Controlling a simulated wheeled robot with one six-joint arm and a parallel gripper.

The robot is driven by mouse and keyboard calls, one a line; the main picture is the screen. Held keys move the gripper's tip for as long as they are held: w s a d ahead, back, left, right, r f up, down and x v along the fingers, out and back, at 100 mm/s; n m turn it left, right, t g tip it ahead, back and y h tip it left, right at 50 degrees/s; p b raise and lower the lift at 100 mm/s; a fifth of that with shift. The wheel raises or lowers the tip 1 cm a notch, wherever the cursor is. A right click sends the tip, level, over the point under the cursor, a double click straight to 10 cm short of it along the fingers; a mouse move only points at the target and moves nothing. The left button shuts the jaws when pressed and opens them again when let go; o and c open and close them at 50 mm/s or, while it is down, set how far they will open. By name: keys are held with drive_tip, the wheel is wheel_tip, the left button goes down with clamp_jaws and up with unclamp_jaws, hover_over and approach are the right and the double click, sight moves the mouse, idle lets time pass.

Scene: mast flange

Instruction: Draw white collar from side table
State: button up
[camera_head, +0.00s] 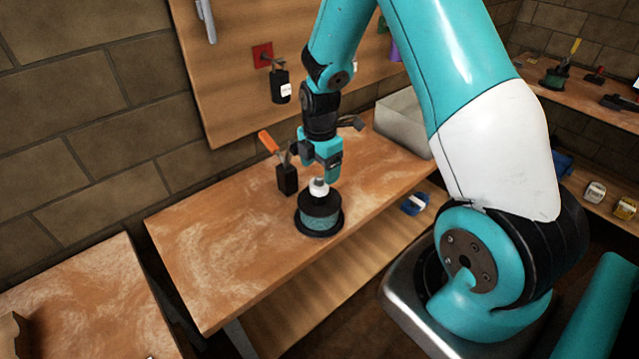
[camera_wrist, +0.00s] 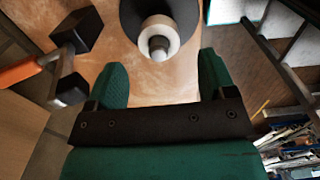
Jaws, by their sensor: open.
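The white collar (camera_head: 319,188) is a small white ring on top of a black and teal flange (camera_head: 320,217) that stands upright on the side table (camera_head: 235,245). My gripper (camera_head: 323,174) points down just above the collar. In the wrist view its two teal fingers are spread wide and empty (camera_wrist: 162,78). The collar appears beyond the fingertips, roughly centred between them; whether they touch it cannot be told.
A grey bin (camera_head: 402,124) is at the table's back right. The table's left part is clear.

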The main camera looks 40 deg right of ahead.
sight(318, 178)
drive_tip(key=shift+a+f+p, duration=0.2)
drive_tip(key=shift+f+p, duration=0.85)
drive_tip(key=shift+f, duration=1.4)
drive_tip(key=shift+c, duration=0.2)
drive_tip(key=c, duration=1)
